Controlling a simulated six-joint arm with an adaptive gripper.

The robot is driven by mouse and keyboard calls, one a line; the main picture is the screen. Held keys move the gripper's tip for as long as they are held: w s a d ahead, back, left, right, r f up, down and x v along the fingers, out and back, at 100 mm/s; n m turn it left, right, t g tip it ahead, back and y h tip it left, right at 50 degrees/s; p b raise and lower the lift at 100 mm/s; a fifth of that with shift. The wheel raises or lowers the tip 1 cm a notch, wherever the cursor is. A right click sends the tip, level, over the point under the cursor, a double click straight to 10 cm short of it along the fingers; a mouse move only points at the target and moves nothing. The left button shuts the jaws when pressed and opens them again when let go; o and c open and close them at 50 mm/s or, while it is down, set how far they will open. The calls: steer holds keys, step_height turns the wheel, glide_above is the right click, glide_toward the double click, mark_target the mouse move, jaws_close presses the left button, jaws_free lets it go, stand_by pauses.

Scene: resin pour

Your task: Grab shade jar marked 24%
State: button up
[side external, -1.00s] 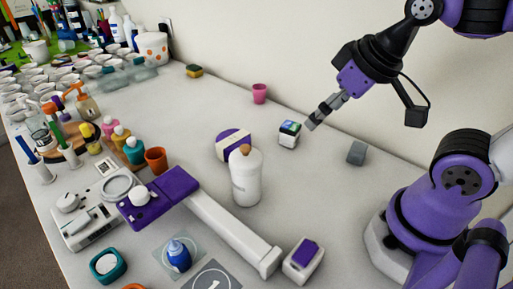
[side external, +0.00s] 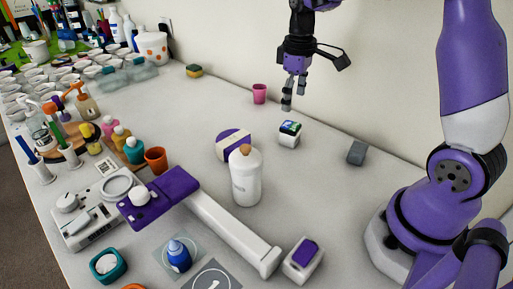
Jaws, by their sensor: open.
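My gripper (side external: 287,103) hangs in the air near the back wall, fingers pointing down, open with nothing between the fingers. No 24% mark is readable, so I cannot tell which jar bears it. A blue bottle (side external: 179,257) stands on a square mat at the front.
A tall white bottle (side external: 246,182) with a tan stopper stands mid-table, beside a purple-banded round item (side external: 229,143). A purple-topped long white device (side external: 225,222) crosses the front. A pink cup (side external: 260,93) and a small screen cube (side external: 289,139) are near my gripper. The back middle is fairly clear.

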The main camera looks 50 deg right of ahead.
mark_target(291, 125)
steer(key=f, duration=0.5)
steer(key=shift+w+d, duration=0.15)
steer(key=shift+d, duration=0.1)
step_height(291, 125, down, 6)
steer(key=shift+w+f, duration=0.1)
steer(key=shift+c, duration=0.4)
steer(key=c, duration=1.2)
